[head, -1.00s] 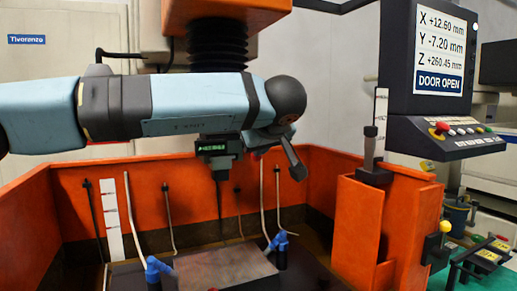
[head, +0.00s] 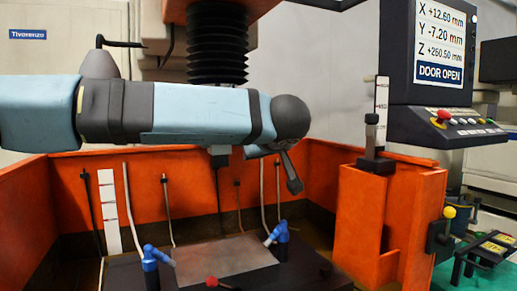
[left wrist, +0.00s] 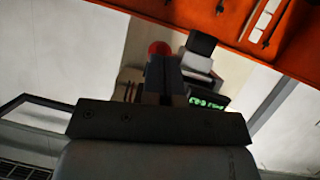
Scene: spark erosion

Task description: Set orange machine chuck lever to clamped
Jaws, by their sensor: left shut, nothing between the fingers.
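The orange machine's dark tool head (head: 221,160) hangs under black bellows and is mostly hidden behind my left arm. In the left wrist view a red ball knob (left wrist: 160,48), apparently that of the chuck lever, shows just beyond my left gripper (left wrist: 166,75), close to the green-lit display (left wrist: 208,102). The lever's shaft is hidden, and I cannot tell its position or whether the fingers touch the knob. In the head view my left gripper (head: 293,185) is partly visible below the dark round wrist, shut and empty. My right gripper is not in view.
Orange tank walls (head: 342,170) surround the worktable. Blue-jointed nozzles (head: 152,260) stand on it, and another red knob (head: 212,282) shows at its front. The control panel (head: 447,125) at the right reads DOOR OPEN. A yellow-knobbed lever (head: 449,213) stands right.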

